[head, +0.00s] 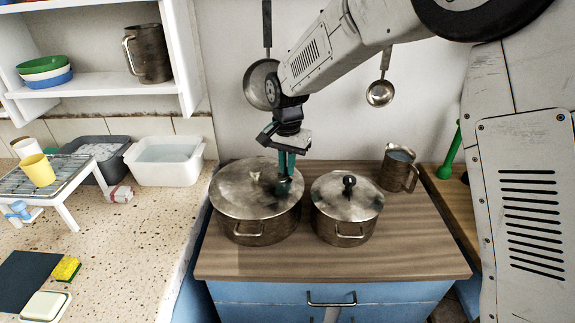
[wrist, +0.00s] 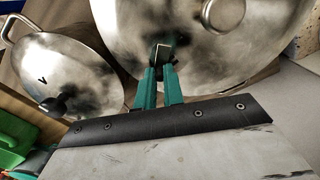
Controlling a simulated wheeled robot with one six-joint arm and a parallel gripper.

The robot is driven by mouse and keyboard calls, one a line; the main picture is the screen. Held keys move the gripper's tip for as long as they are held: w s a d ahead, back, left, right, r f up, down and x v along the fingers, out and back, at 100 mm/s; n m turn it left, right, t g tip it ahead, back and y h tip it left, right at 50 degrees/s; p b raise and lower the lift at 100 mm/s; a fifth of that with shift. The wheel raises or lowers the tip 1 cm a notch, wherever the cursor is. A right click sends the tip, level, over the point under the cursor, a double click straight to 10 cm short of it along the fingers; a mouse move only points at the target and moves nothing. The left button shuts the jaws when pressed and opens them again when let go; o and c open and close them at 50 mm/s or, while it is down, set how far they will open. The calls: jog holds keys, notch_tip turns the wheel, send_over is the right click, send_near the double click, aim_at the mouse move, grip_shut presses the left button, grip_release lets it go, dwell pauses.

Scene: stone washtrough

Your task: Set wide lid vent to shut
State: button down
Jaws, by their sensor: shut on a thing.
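The wide lid (head: 240,195) is a stained metal disc on the larger pot (head: 262,231), at the left of the wooden top. It fills the upper part of the wrist view (wrist: 120,25), with its round metal knob (wrist: 223,14). My gripper (head: 286,186) points down at the right side of this lid. In the wrist view its teal fingers (wrist: 160,72) are shut on a small dark vent piece (wrist: 160,52) near the rim. The fingers hide much of the vent, and I cannot tell its setting.
A smaller lidded pot (head: 343,228) with a black knob (head: 349,182) stands close on the right. A metal jug (head: 398,170) is behind it. Ladles (head: 380,93) hang on the wall. The front of the wooden top (head: 330,263) is clear.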

aim_at(279, 174)
jog(key=n, duration=0.3)
jog(key=a+n, duration=0.1)
jog(key=n, duration=0.1)
jog(key=shift+w, duration=0.35)
jog(key=shift+w+a+n, duration=0.1)
jog(key=shift+a+n, duration=0.15)
jog(key=shift+n, duration=1)
jog(key=shift+a+n, duration=0.25)
jog(key=shift+n, duration=1)
jog(key=c, duration=1.5)
grip_release()
notch_tip(279, 174, up, 8)
